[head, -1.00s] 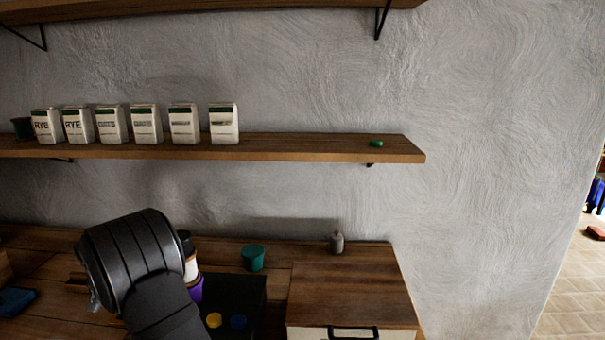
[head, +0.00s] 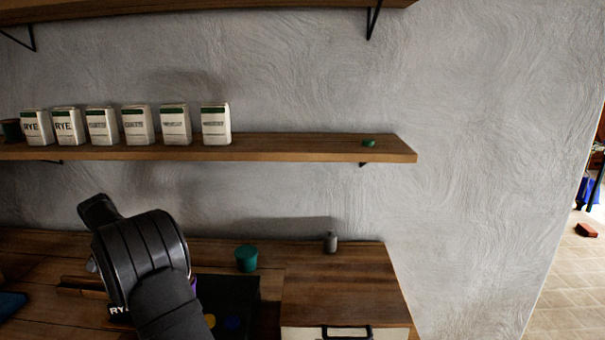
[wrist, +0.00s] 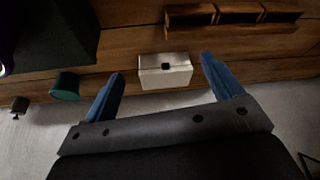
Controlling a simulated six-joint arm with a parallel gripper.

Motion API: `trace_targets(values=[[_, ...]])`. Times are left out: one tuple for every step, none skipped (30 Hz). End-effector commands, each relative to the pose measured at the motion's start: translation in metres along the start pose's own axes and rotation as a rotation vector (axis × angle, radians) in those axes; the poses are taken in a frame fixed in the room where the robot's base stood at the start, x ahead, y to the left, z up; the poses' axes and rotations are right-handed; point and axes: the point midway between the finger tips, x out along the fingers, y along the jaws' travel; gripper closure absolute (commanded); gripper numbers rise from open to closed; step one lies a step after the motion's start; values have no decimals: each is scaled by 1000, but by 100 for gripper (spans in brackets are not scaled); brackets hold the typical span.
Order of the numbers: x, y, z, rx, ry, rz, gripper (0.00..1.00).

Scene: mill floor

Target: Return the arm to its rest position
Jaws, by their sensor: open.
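My arm (head: 145,255) is a black rounded link over the left part of the counter in the head view. My gripper's fingers are hidden behind it there. In the wrist view my gripper (wrist: 162,70) is open, with two blue fingers apart and nothing touching them. A white box (wrist: 165,72) with a small dark spot shows between and beyond the fingertips, on the wooden surface. In the head view a white packet marked RYE (head: 118,311) shows partly below my arm.
Several white packets (head: 135,125) and a green item (head: 369,143) sit on the wall shelf (head: 300,150). A teal cup (head: 246,258), a grey bottle (head: 331,242) and a dark panel (head: 245,295) are on the counter. A compartmented wooden rack (wrist: 235,14) shows in the wrist view.

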Motion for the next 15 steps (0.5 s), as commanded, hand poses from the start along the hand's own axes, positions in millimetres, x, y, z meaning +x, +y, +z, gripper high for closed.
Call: trace_targets(values=[[4,8,-8,29,0,13,15],[6,12,-12,44,0,19,15],[8,17,-18,67,0,29,15],[9,21,-22,83,0,36,15],[10,25,-27,99,1,42,15],[12,31,-32,122,0,51,15],[14,35,-36,138,0,57,15],[15,40,-40,155,0,64,15],[16,45,-46,178,2,72,15],[18,50,-49,193,2,79,15],[20,54,-53,210,2,87,15],[24,42,-49,205,0,85,15],[28,36,-47,204,0,85,15],[31,31,-46,204,1,86,15],[34,24,-45,205,1,85,15]])
